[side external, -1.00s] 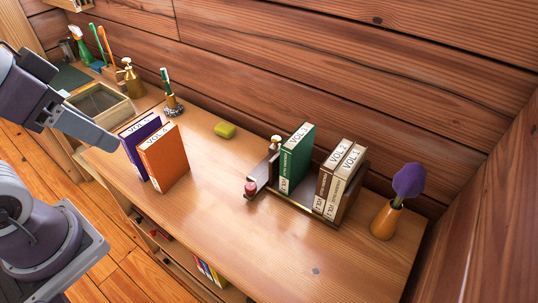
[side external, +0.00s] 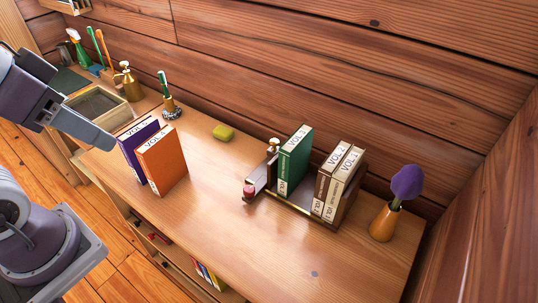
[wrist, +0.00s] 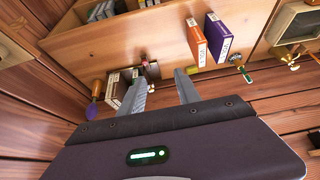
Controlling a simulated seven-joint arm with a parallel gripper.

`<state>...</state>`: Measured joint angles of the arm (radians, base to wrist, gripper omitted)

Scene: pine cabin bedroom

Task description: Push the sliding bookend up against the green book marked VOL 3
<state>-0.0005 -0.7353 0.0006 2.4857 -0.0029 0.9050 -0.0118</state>
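The green book marked VOL 3 (side external: 294,162) stands upright in the book rack (side external: 308,211) in the side external view. One finger partly covers the rack in the wrist view.
An orange book (side external: 164,160) and a purple book (side external: 136,150) stand on the desk left of the rack. A yellow-green block (side external: 223,132) lies behind. An orange vase (side external: 384,222) stands right of the rack. The front desktop is clear.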

